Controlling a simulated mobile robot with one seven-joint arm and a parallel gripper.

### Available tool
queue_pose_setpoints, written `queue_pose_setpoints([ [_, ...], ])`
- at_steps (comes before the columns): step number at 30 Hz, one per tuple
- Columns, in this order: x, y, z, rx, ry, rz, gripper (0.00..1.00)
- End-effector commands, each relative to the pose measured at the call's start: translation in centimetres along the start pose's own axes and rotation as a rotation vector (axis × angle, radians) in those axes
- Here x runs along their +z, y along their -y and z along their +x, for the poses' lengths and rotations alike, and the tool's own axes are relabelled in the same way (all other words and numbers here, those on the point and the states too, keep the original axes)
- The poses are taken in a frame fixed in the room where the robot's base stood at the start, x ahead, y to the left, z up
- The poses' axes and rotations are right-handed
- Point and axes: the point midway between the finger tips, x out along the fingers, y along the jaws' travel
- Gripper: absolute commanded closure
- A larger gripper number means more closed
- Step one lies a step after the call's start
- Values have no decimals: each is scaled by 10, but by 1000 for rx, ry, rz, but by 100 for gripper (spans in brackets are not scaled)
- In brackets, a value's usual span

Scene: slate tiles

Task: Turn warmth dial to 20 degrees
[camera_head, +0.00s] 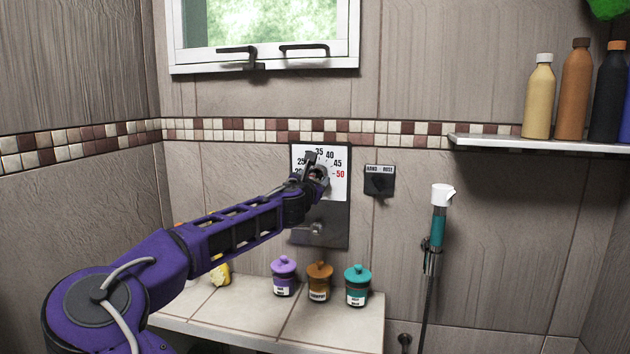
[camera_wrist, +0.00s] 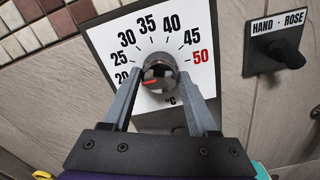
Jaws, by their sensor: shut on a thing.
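The warmth dial is a white plate (camera_head: 342,190) with numbers from 20 to 50, the 50 in red; its face also shows in the wrist view (camera_wrist: 110,40). Its round metallic knob (camera_wrist: 160,72) carries a red pointer, which points left and slightly down, close to the 20 mark. My gripper (camera_wrist: 161,78) is shut on the knob, one finger on each side of it. In the head view, my gripper (camera_head: 316,175) covers the left part of the dial and most of the knob.
A dark HAND/ROSE selector (camera_head: 379,181) sits just right of the dial. A hand shower (camera_head: 438,225) hangs further right. Purple (camera_head: 284,277), orange (camera_head: 319,281) and teal (camera_head: 357,285) jars stand on the ledge (camera_head: 250,325) below. A shelf (camera_head: 520,145) with bottles is at upper right.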

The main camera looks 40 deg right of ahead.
Motion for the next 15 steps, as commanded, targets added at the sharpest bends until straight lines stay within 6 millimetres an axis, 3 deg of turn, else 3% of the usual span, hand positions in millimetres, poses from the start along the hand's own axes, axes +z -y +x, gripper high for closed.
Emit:
queue_pose_setpoints([
  [13, 0, 0, 0, 0, 0, -9, 96],
  [14, 0, 0, 0, 0, 0, -9, 37],
  [15, 0, 0, 0, 0, 0, -9, 30],
])
